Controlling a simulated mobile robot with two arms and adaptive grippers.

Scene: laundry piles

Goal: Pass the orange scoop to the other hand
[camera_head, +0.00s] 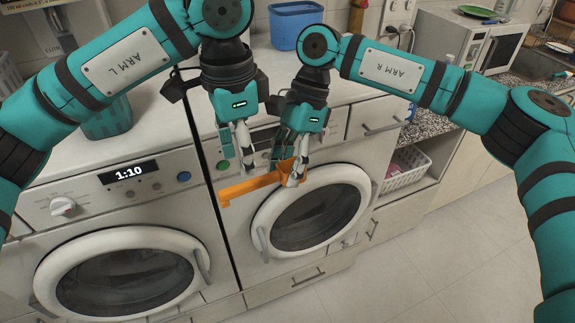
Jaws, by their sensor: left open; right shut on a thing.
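The orange scoop (252,186) is held in the air in front of the right-hand washing machine. Its handle points left and its cup end is at the right. My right gripper (293,179) is shut on the scoop at the cup end, and its fingers partly hide that end. My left gripper (246,168) is open and empty, its fingers pointing down just above the scoop's handle. I cannot tell whether its fingertips touch the handle.
Two front-loading washing machines, the left one (88,205) and the right one (214,150), stand below the white counter (150,130). A blue tub (294,22) is on the counter. A white basket (408,170) sits on a shelf at the right. The floor (400,270) at lower right is clear.

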